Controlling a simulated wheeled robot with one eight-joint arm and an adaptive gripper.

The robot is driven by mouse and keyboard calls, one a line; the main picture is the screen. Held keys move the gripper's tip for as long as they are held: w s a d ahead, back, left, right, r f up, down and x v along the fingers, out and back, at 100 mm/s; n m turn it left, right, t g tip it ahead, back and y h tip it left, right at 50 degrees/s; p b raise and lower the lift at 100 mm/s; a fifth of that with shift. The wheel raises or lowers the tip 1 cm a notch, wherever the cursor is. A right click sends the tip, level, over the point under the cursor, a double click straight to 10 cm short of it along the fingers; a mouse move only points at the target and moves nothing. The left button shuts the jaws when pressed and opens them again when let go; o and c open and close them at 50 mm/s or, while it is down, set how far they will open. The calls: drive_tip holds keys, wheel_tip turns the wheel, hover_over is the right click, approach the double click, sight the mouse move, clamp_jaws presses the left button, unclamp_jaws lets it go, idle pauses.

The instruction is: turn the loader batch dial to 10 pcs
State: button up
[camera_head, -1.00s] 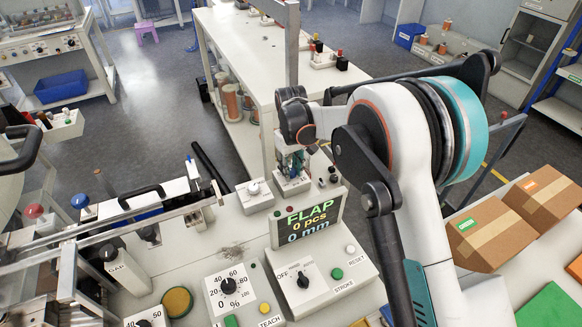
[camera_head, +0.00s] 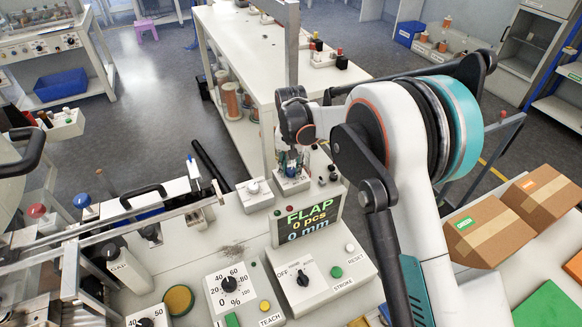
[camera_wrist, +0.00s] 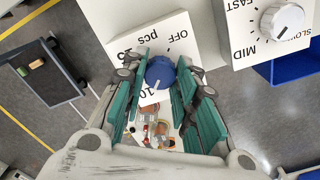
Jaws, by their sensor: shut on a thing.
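The batch dial has a blue knob (camera_wrist: 160,72) on a white box with OFF, pcs and 10 printed around it, plus a number partly hidden by a finger. My gripper (camera_wrist: 160,80) has its teal fingers on either side of the knob and is closed on it. A light mark on the knob's lower edge seems to face the 10, but it is small. In the head view my gripper (camera_head: 291,165) points down at the small white dial box (camera_head: 292,184), hiding the knob. The display (camera_head: 310,219) reads FLAP, 0 pcs, 0 mm.
A white knob (camera_wrist: 282,18) marked SLOW, MID and FAST sits on the neighbouring box, right of the dial in the wrist view. A control box (camera_head: 328,275) with a black OFF dial stands in front. Small posts (camera_head: 327,176) stand close right of my gripper.

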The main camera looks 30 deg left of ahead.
sight(291, 170)
idle(0.5)
drive_tip(key=o, duration=1.1)
wheel_tip(291, 170, up, 12)
